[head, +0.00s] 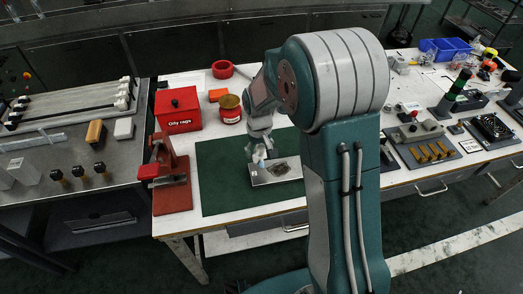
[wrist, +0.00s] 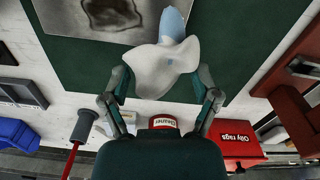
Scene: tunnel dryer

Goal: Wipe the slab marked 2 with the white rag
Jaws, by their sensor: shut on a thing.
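The white rag (wrist: 160,70) is held between the fingers of my gripper (wrist: 165,78), which is shut on it. In the head view my gripper (head: 262,148) is over the left part of a light grey slab (head: 288,174) on the green mat. The slab has a dark stain on top, and I cannot read a number on it. In the wrist view the slab (wrist: 70,30) shows at the upper left, with the dark patch next to the rag. A pale blue piece (wrist: 173,24) shows just beyond the rag. I cannot tell whether the rag touches the slab.
The green mat (head: 225,185) has free room left of the slab. A red vise (head: 172,185) stands left of it. A red oily rags box (head: 180,110) and a cleaner tin (head: 230,114) stand behind the mat. Tools and fixtures crowd the bench at right.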

